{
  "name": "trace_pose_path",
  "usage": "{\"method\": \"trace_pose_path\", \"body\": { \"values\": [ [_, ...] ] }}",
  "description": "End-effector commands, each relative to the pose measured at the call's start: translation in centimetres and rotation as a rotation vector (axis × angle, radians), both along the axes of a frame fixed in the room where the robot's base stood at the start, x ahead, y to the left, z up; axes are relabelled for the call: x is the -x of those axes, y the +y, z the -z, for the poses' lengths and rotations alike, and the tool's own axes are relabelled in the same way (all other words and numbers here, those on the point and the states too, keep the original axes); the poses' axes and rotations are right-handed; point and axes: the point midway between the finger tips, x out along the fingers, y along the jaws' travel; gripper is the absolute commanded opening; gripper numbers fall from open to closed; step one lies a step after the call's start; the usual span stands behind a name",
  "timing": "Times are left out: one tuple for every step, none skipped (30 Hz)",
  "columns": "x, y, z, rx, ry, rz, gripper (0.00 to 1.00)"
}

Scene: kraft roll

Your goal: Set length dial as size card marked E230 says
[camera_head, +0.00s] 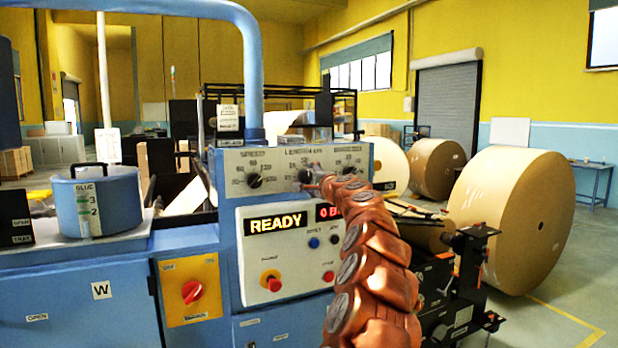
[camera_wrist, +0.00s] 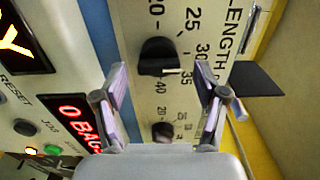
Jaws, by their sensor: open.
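The length dial (camera_head: 305,176) is the middle black knob on the grey panel. In the wrist view, a large black knob (camera_wrist: 158,55) sits beside the LENGTH lettering, with a scale of numbers around it. A pale mark shows at its edge, but I cannot read its setting surely. My gripper (camera_wrist: 166,84) is open and empty, its fingers on either side of the picture with the knob a little above and between them. In the head view, my copper-coloured arm reaches the panel just right of this dial. No card marked E230 is legible.
The panel has another knob (camera_head: 254,180) at left and one (camera_head: 348,171) at right. Below are a READY display (camera_head: 275,223), small buttons and a red knob (camera_head: 271,281). A glue pot (camera_head: 98,205) stands left. Large kraft rolls (camera_head: 512,220) stand right.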

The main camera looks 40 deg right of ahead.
Motion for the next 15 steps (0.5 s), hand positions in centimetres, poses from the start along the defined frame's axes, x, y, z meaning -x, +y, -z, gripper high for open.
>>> {"method": "trace_pose_path", "body": {
  "values": [
    [-0.34,-0.12,0.04,0.000,0.002,0.000,0.72],
    [-0.50,-0.15,0.08,-0.001,0.002,0.000,0.72],
    [-0.67,-0.20,0.11,-0.001,0.002,0.000,0.72],
    [-0.78,-0.21,0.13,-0.002,0.002,-0.001,0.72],
    [-0.88,-0.22,0.14,-0.002,0.002,-0.001,0.72],
    [-0.98,-0.23,0.14,-0.002,0.002,-0.001,0.72],
    [-1.04,-0.24,0.14,-0.002,0.002,-0.002,0.72],
    [-1.09,-0.24,0.14,-0.002,0.002,-0.002,0.72],
    [-1.14,-0.23,0.13,-0.002,0.002,-0.002,0.72],
    [-1.16,-0.23,0.13,-0.002,0.002,-0.002,0.72],
    [-1.17,-0.23,0.13,-0.002,0.002,-0.003,0.72],
    [-1.18,-0.23,0.13,-0.002,0.002,-0.003,0.72],
    [-1.18,-0.23,0.12,-0.001,0.001,-0.003,0.72],
    [-1.18,-0.23,0.12,-0.001,0.001,-0.003,0.72],
    [-1.18,-0.23,0.12,-0.001,0.001,-0.003,0.72]
  ]
}}
